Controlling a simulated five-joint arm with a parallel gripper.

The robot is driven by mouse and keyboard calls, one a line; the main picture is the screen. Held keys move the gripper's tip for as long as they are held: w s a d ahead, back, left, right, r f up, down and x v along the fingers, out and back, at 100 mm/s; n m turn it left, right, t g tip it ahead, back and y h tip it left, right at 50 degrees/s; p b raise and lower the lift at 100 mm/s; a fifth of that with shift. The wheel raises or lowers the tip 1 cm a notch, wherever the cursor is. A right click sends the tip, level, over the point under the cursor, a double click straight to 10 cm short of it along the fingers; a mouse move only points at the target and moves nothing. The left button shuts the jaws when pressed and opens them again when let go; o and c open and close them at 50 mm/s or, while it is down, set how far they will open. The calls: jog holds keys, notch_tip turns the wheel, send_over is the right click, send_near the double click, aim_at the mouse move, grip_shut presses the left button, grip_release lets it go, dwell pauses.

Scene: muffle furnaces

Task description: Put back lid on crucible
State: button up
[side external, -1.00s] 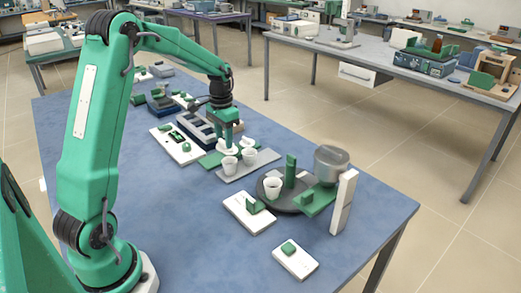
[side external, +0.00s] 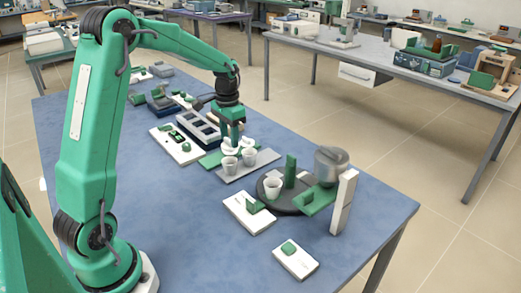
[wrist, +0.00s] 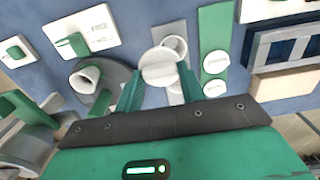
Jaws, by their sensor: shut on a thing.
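My gripper (side external: 232,142) is shut on a round white lid (wrist: 158,68), which shows between its green fingers (wrist: 160,88) in the wrist view. Two white crucibles stand on a grey plate (side external: 268,155): a nearer one (side external: 229,166) and a farther one (side external: 249,159). The gripper is above and just behind them. In the wrist view the held lid partly covers a crucible (wrist: 176,45) behind it; whether they touch I cannot tell. Two more white lids, one (wrist: 215,63) and another (wrist: 215,88), lie on a green strip (wrist: 214,25) beside them.
A dark slotted rack (side external: 197,127) is behind the gripper. The blue table's front right is mostly clear.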

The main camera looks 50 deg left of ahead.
jog(key=w+d+r, duration=0.2)
jog(key=d+r, duration=0.1)
jog(key=d, duration=1.4)
jog(key=shift+w, duration=0.15)
jog(key=shift+a+f, duration=0.1)
jog(key=shift+f, duration=2.7)
jog(key=shift+f, duration=0.9)
jog(key=o, duration=1.4)
